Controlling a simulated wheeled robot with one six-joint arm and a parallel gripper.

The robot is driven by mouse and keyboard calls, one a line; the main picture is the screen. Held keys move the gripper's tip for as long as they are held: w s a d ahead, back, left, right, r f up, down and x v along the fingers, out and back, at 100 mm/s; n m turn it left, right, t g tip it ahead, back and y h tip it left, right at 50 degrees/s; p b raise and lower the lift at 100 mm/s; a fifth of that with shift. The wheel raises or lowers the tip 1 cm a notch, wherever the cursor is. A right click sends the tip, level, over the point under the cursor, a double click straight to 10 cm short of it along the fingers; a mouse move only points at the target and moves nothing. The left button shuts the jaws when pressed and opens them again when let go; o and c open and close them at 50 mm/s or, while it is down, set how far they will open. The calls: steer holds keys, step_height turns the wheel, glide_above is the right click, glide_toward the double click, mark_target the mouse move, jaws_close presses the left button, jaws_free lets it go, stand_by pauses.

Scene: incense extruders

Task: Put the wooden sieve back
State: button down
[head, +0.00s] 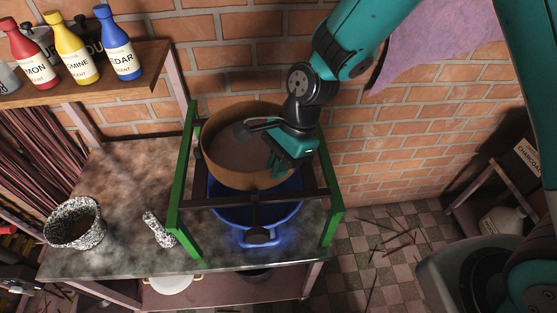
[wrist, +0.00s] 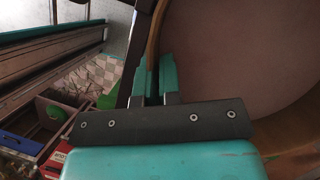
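The wooden sieve (head: 225,178) is a round, light-brown hoop with a flat mesh floor. In the head view it sits level inside a green frame (head: 187,165) with dark crossbars, above a blue bowl (head: 232,216). I cannot tell whether it rests on the bars or hangs just over them. My gripper (head: 277,165) is at the sieve's right rim. In the wrist view my fingers (wrist: 154,82) stand on either side of the sieve's wooden wall (wrist: 157,42), closed on it. The mesh floor (wrist: 225,50) fills the right of that view.
The frame stands on a stone-topped table (head: 120,180) with a speckled mortar (head: 75,225) and pestle (head: 158,230). A shelf (head: 90,80) with scent bottles (head: 75,45) is at upper left. A brick wall (head: 400,140) is behind.

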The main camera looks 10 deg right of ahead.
steer(key=shift+f, duration=0.1)
steer(key=c, duration=1.3)
jaws_free()
steer(key=shift+f, duration=0.1)
steer(key=shift+f+b, duration=0.2)
steer(key=shift+b, duration=0.55)
steer(key=b+v, duration=0.3)
steer(key=v, duration=1.4)
steer(key=s+d+n, duration=0.1)
steer(key=s+n, duration=0.4)
steer(key=n, duration=0.1)
steer(key=s+d+n+t, duration=0.1)
steer(key=s+n, duration=0.5)
steer(key=n, duration=0.1)
steer(key=s+d+n+t, duration=0.1)
steer(key=s+d+n, duration=0.1)
steer(key=s+n, duration=0.3)
steer(key=shift+s+r+n, duration=0.3)
steer(key=shift+r+n, duration=0.05)
steer(key=shift+n, duration=0.45)
